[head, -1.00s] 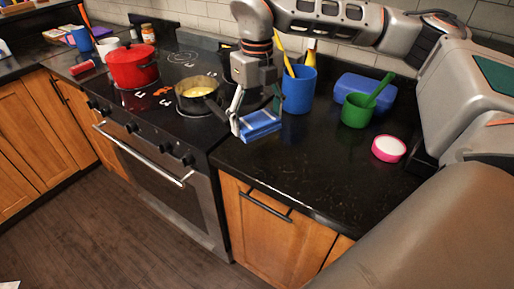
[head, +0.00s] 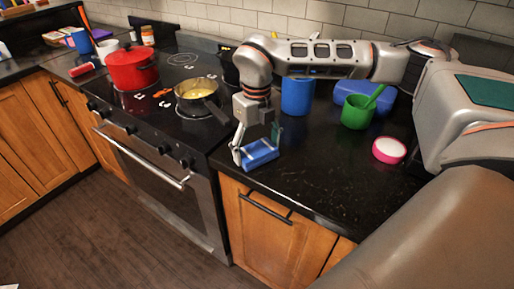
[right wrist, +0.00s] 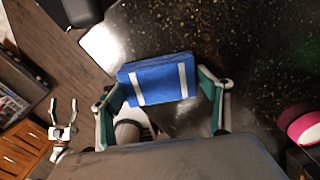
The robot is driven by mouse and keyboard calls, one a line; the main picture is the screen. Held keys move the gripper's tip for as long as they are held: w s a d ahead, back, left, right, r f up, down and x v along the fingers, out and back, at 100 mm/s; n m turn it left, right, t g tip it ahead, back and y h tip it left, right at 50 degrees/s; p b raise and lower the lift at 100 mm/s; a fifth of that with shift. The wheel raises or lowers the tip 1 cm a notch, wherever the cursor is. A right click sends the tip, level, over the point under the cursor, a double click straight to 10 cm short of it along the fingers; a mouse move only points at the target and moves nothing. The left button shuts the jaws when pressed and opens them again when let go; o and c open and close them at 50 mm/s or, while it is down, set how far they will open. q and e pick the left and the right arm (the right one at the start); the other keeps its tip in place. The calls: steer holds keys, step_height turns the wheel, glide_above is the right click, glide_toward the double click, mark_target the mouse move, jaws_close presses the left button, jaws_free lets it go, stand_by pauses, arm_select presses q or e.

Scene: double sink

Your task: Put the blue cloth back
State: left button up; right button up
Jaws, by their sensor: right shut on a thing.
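The blue cloth (head: 261,154) is a folded block over the front part of the black counter, right of the stove. In the right wrist view the cloth (right wrist: 158,79) shows two white stripes. My right gripper (head: 256,152) points down and is shut on the cloth, with a finger at each end of it. I cannot tell whether the cloth touches the counter. My left gripper (right wrist: 62,109) shows small at the left of the right wrist view, its fingers apart and empty. It is not in the head view.
Behind the cloth stand a blue cup (head: 297,96), a green cup (head: 357,112) and a blue box (head: 352,90). A pink-rimmed white dish (head: 389,150) lies to the right. A pan (head: 197,91) and red pot (head: 132,68) are on the stove (head: 150,140). The front right counter is clear.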

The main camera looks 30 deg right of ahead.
mark_target(257, 149)
steer(key=shift+f, duration=0.1)
steer(key=o, duration=1.2)
step_height(257, 149, up, 12)
steer(key=shift+r, duration=0.15)
